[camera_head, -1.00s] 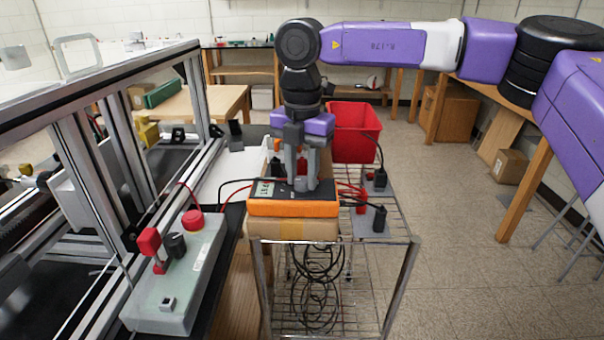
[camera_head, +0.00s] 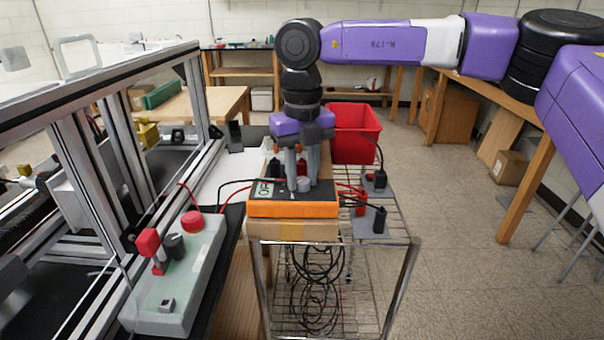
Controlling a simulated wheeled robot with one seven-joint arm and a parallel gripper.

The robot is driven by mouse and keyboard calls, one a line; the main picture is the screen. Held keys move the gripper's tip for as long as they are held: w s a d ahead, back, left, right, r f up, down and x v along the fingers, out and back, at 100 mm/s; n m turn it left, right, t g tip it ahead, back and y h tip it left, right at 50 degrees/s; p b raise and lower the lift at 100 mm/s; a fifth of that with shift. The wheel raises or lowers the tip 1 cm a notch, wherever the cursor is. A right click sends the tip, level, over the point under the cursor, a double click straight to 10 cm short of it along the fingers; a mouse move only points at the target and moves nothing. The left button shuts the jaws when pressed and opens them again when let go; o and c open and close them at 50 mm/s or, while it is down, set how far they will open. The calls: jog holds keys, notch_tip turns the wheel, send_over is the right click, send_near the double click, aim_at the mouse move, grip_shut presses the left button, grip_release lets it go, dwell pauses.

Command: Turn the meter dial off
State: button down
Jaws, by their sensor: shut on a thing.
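The meter (camera_head: 293,209) is an orange box with a dark face, lying on a cardboard box on the wire cart. Its small pale display (camera_head: 264,189) shows dark characters that look like "OFF". The grey dial (camera_head: 303,185) is on the right part of the dark face. My gripper (camera_head: 302,178) points straight down over the meter, with its grey fingers shut on the dial. The fingers hide part of the dial, and its pointer mark cannot be made out.
Red and black leads run from the meter to plugs (camera_head: 379,220) on its right and to the left. A control box (camera_head: 178,275) with red and black knobs stands at left beside the aluminium frame (camera_head: 190,90). A red bin (camera_head: 353,132) is behind.

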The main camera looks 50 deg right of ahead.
aim_at(302, 180)
jog(key=shift+n, duration=0.8)
jog(key=c, duration=1.1)
grip_release()
jog(key=shift+o, duration=0.2)
notch_tip(302, 180, up, 8)
jog(key=shift+f, duration=0.1)
